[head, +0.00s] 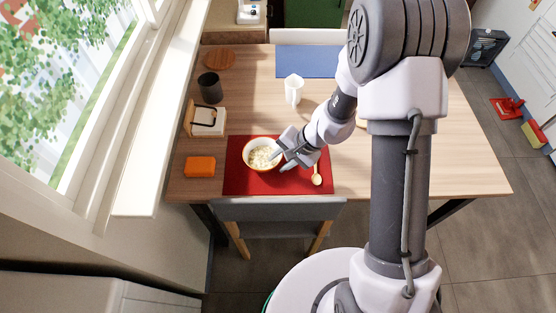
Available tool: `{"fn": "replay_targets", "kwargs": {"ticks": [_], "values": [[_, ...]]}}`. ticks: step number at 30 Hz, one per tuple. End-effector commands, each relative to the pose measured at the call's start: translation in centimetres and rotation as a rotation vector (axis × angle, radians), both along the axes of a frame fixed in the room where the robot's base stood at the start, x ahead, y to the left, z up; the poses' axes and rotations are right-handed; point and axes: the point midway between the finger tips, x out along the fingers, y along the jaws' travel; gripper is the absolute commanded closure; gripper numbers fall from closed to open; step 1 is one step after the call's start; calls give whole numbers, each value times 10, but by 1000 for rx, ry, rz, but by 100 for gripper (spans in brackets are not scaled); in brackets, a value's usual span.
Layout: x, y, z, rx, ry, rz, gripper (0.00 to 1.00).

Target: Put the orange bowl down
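The orange bowl (248,162) has a white inside and holds pale, lumpy food. It appears upright on the red mat (240,186), at the mat's upper left part. My gripper (281,163) is at the bowl's right side. One finger reaches over the rim, and the other is outside, lower right of the bowl. The fingers look spread well wider than the thin rim. Contact with the rim is too small to make out.
A wooden spoon (317,180) lies on the mat's right. An orange block (200,167), a holder (208,122), a dark cup (210,88) and a white cup (293,89) stand around. A chair (278,210) is at the front edge. The table's right side is clear.

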Motion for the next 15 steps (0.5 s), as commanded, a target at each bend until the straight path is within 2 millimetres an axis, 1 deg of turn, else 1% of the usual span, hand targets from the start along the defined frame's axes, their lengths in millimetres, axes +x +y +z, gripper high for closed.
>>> {"fn": "replay_targets", "kwargs": {"ticks": [1, 3, 6, 9, 12, 14, 15], "values": [[-1, -6, 18, 0, -3, -3, 68], [-3, -17, 38, 0, -5, -4, 68], [-8, -30, 62, 0, -3, -3, 68], [-12, -40, 81, 0, -2, -3, 68], [-14, -47, 92, 0, -2, -1, 68], [-15, -49, 97, 0, -4, 0, 68], [-16, -48, 106, -2, -14, 7, 68]]}}
